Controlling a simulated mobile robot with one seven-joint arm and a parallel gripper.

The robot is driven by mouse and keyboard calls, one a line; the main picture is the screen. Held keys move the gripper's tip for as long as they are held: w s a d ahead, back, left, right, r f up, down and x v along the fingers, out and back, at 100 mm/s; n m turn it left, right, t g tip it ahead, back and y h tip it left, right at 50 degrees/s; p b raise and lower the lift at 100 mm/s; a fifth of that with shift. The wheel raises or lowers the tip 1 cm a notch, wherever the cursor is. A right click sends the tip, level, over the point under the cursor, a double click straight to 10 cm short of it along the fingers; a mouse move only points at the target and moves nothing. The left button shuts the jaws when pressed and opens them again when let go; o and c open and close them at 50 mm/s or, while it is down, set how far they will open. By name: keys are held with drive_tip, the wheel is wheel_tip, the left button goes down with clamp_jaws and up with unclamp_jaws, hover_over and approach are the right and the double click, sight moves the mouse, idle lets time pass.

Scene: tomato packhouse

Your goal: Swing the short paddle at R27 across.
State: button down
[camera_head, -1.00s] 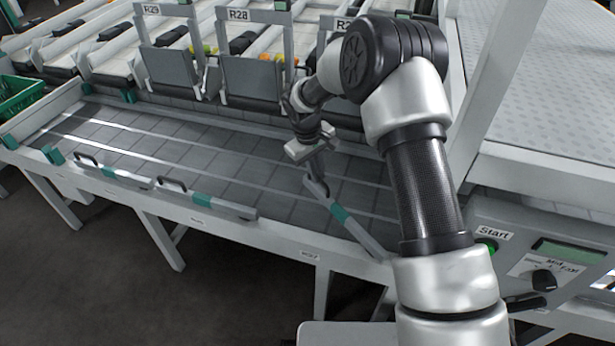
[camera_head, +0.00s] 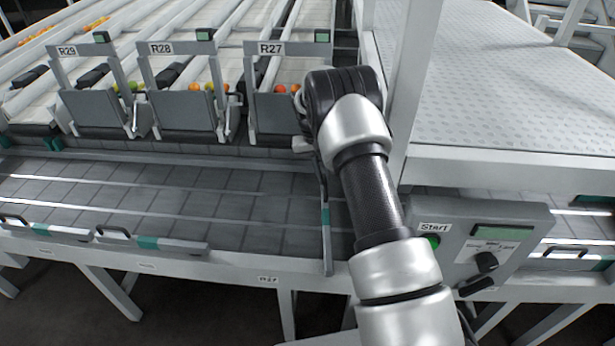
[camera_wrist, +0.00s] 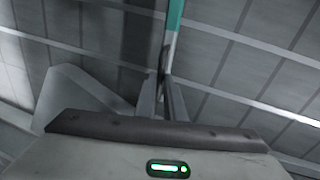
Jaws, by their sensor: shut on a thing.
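The short paddle (camera_head: 327,240) at R27 is a thin grey bar with a teal band. In the head view it stands across the tiled belt, from the front rail towards the R27 gate. My gripper (camera_head: 321,170) is at its far end, partly hidden by my arm. In the wrist view my gripper (camera_wrist: 164,92) has its narrow fingers close together on the paddle (camera_wrist: 174,20), whose teal band shows beyond them. The R27 label (camera_head: 270,48) is on the gate frame behind, and another R27 label (camera_head: 268,279) is on the front rail.
Two other paddles (camera_head: 48,231) (camera_head: 155,243) lie along the front rail to the left. Gates R28 (camera_head: 183,110) and R29 (camera_head: 95,108) stand behind the belt. A white post (camera_head: 415,75) and the Start control box (camera_head: 475,240) are close on the right.

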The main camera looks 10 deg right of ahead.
drive_tip(key=shift+s+d+m, duration=0.2)
drive_tip(key=shift+d+m, duration=0.1)
drive_tip(key=shift+d, duration=0.35)
drive_tip(key=shift+s+d+m, duration=0.2)
drive_tip(key=shift+d+m, duration=0.1)
drive_tip(key=shift+d, duration=0.35)
drive_tip(key=shift+d, duration=0.1)
drive_tip(key=c, duration=1.8)
unclamp_jaws()
drive_tip(key=shift+c, duration=0.2)
drive_tip(key=w+a+r+p, duration=0.1)
drive_tip(key=a+r+p, duration=0.2)
drive_tip(key=r, duration=1.4)
drive_tip(key=shift+a+p, duration=0.2)
drive_tip(key=shift+p, duration=0.15)
